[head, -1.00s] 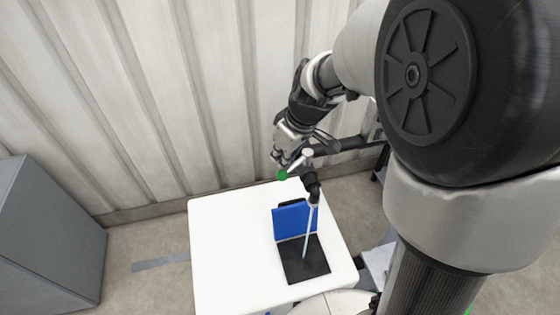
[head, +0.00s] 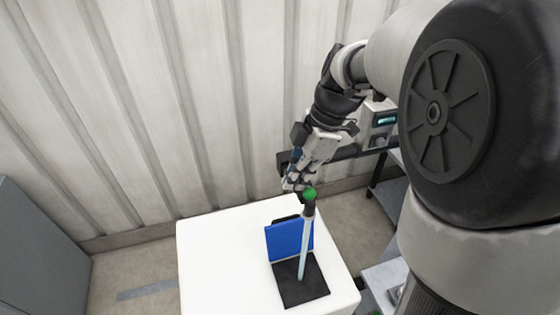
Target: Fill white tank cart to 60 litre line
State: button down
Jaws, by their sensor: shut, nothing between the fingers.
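The white tank cart (head: 215,255) stands below, seen from above. A blue upright panel (head: 290,240) stands at the back edge of a dark square (head: 303,291) on its top, which looks like an opening with a raised lid. A black spout (head: 308,209) hangs over it, and a pale stream (head: 304,245) runs from it down to the dark square. A green knob (head: 309,194) shows just above the spout. My gripper (head: 297,184) is shut and empty, just left of the knob; I cannot tell if they touch. No litre line is visible.
A ribbed pale wall (head: 150,110) stands behind. A box with a lit display (head: 386,119) sits on a stand at the right. A grey cabinet (head: 35,255) is at the lower left. Open floor (head: 135,265) lies between cabinet and cart.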

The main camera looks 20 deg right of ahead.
jog(key=shift+s+d, duration=0.15)
jog(key=shift+d, duration=0.35)
dwell(0.4)
